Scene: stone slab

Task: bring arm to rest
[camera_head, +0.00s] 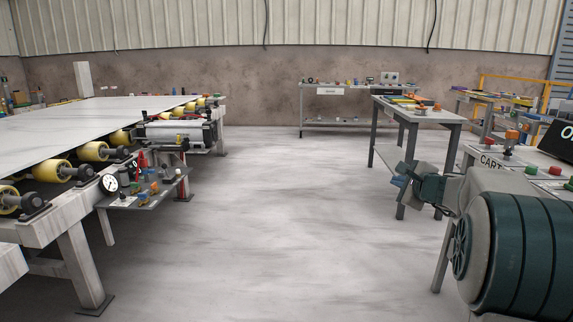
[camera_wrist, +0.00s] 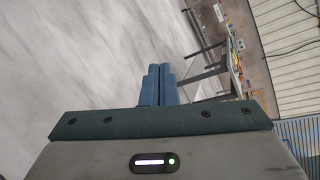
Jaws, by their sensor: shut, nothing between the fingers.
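My gripper (camera_head: 398,180) is at the right side of the head view, at the end of my arm, which reaches in from the lower right. It points left, over the open floor in front of a grey work table. In the wrist view the two blue fingers of my gripper (camera_wrist: 159,84) lie together, shut and empty. The fingers touch nothing that I can see. Part of my arm behind the wrist is hidden by its large green and grey link.
A long slab conveyor (camera_head: 90,115) with yellow rollers stands at left, with a small shelf (camera_head: 145,195) of parts. A back table (camera_head: 350,88) stands by the wall. The middle floor is clear.

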